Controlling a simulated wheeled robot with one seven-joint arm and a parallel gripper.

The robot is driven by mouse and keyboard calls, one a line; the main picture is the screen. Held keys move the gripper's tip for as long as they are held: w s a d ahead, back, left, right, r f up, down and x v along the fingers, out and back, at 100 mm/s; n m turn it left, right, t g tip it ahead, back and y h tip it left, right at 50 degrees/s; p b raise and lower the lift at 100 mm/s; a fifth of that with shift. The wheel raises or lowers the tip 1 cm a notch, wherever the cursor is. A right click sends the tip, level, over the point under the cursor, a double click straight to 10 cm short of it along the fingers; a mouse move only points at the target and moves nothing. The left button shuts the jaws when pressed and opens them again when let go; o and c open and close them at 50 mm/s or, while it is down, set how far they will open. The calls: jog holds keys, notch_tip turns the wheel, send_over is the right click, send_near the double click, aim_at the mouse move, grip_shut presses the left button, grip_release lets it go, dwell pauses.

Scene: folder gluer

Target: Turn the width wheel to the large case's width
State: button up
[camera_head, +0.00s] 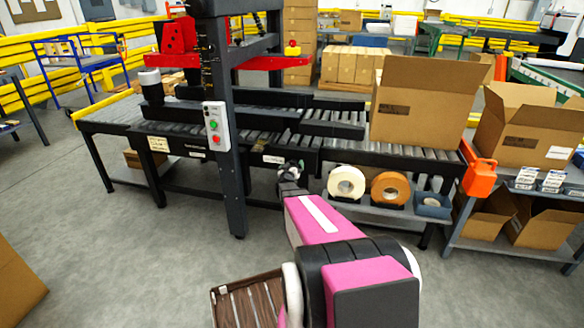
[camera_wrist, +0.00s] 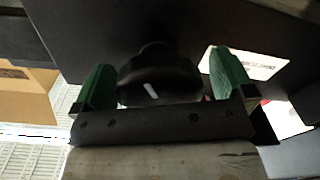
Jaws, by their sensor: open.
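The width wheel appears to be the black round knob (camera_wrist: 160,88) with a short white mark, under a dark panel in the wrist view. My gripper (camera_wrist: 163,76) is open, with one green finger on each side of the knob. A small gap shows on the left; I cannot tell whether the right finger touches it. In the head view my gripper (camera_head: 290,170) is at the front rail of the case machine (camera_head: 228,150), mostly hidden by my arm; the knob cannot be made out there. A large open cardboard case (camera_head: 425,105) stands on the roller conveyor, right of the machine column.
A control box (camera_head: 215,125) with green and red buttons is on the column. Tape rolls (camera_head: 346,183) sit on a shelf below the conveyor. An orange part (camera_head: 480,177) juts from the conveyor's right end. Grey floor (camera_head: 130,240) at front left is clear.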

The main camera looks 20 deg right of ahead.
jog(key=shift+w+d, duration=0.2)
jog(key=shift+w, duration=0.1)
jog(key=shift+c, duration=0.3)
jog(key=c, duration=0.8)
jog(key=shift+c, duration=0.2)
jog(key=shift+m, duration=0.4)
